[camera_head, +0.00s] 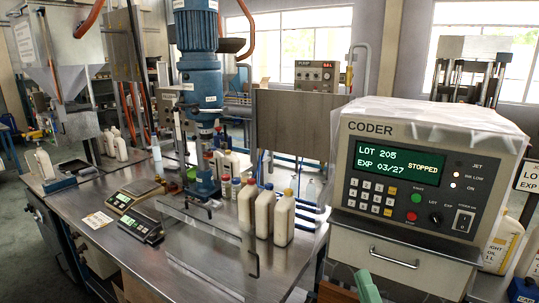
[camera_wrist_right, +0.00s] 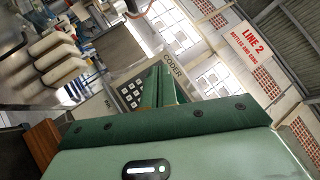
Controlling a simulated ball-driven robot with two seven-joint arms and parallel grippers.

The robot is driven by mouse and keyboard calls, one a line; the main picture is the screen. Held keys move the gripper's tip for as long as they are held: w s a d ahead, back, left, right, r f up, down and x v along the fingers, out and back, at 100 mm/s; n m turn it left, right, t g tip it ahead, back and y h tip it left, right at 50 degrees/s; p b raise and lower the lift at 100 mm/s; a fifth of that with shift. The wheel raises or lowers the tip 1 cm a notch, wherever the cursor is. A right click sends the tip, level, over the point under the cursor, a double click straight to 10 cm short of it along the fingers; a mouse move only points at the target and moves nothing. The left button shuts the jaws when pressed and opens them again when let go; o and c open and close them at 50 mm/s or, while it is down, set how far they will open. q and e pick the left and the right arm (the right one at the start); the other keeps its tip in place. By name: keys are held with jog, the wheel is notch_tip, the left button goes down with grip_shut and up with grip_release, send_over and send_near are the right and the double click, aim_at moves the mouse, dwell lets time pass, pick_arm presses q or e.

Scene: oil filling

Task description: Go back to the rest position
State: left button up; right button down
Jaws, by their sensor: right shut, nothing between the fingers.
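My right gripper (camera_head: 366,284) shows at the bottom of the head view as a green shape, in front of the coder's lower drawer front. In the right wrist view its green fingers (camera_wrist_right: 159,84) are together with nothing between them, and the coder (camera_wrist_right: 130,94) lies beyond them. I cannot tell the gap between the gripper and the coder's cabinet. My left gripper is not in view in either picture.
The coder (camera_head: 432,165) reads STOPPED at the right. White bottles (camera_head: 265,213) stand on the steel table (camera_head: 200,255) to its left. Two scales (camera_head: 134,228) and a blue filling machine (camera_head: 198,80) are farther left. A clear guard (camera_head: 215,245) stands near the table's front edge.

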jog(key=s+a+f+n+g+y, duration=0.1)
jog(key=s+f+n+g, duration=0.2)
jog(key=f+n+g, duration=0.5)
jog(key=s+a+f+n+g, duration=0.15)
jog(key=s+f+n, duration=0.35)
jog(key=n, duration=0.7)
jog(key=s+d+f+n+g+h, duration=0.3)
jog(key=s+d+f+h, duration=0.15)
jog(key=d, duration=0.35)
jog(key=s+d+f+n+g+h, duration=0.25)
jog(key=s+d+g+h, duration=0.2)
jog(key=d, duration=0.35)
jog(key=s+a+f+g+y+b, duration=0.1)
jog(key=a+f, duration=0.1)
jog(key=f, duration=1.1)
jog(key=s+a+f+g+y, duration=0.1)
jog(key=s+a+f, duration=0.1)
jog(key=f, duration=1.1)
jog(key=s+f+m+g+y+b, duration=0.1)
jog(key=s+f+m+g+y, duration=0.1)
jog(key=s+f, duration=1.6)
jog(key=shift+s+a+f+m+g, duration=0.2)
jog(key=shift+s+f+m+g, duration=0.2)
jog(key=shift+s+m, duration=0.65)
jog(key=shift+s, duration=0.2)
